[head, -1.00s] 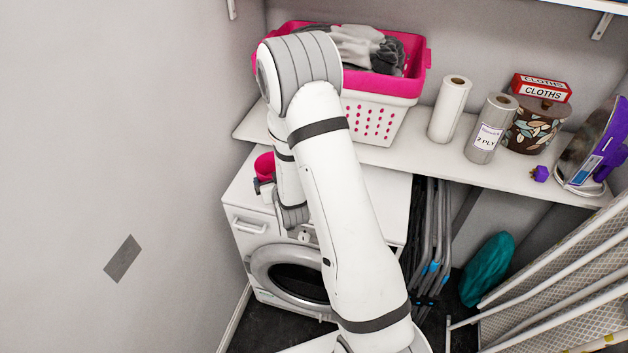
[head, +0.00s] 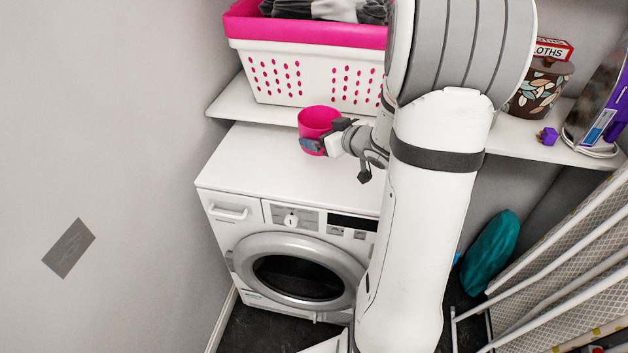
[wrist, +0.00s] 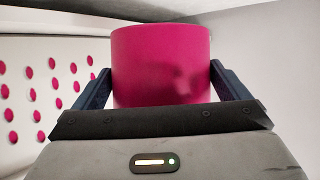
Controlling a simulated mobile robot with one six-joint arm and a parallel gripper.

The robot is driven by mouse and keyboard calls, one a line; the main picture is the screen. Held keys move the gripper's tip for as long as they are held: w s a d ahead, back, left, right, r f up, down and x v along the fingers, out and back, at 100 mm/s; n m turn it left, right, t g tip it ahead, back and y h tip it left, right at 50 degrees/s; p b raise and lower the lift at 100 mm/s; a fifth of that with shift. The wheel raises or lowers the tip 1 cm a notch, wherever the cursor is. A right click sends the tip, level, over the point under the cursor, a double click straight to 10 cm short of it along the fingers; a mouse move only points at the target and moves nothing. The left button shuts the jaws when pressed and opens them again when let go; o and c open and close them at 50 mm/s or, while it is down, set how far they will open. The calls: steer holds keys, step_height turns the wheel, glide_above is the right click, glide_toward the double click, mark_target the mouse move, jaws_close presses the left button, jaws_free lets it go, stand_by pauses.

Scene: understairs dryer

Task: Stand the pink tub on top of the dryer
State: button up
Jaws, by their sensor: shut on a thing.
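The pink tub (head: 317,119) is upright over the back part of the dryer's white top (head: 270,165), just in front of the shelf. My gripper (head: 325,138) is shut on the tub, coming in from the right. In the wrist view the pink tub (wrist: 160,62) sits between the two dark fingers of my gripper (wrist: 160,88). I cannot tell whether the tub's base touches the dryer top or hangs a little above it.
A shelf (head: 238,104) runs behind the dryer and carries a pink and white basket (head: 305,75) of clothes. The dryer's top is clear in front and left of the tub. A patterned canister (head: 540,88) and a purple iron (head: 597,125) stand at the right.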

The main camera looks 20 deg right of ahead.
steer(key=shift+s+d+f, duration=0.25)
steer(key=shift+d+f, duration=0.05)
steer(key=shift+f, duration=0.2)
step_height(320, 180, down, 9)
steer(key=shift+b, duration=0.7)
steer(key=shift+f, duration=0.15)
steer(key=shift+f, duration=0.15)
steer(key=o, duration=0.6)
steer(key=shift+o, duration=0.2)
steer(key=shift+r, duration=0.25)
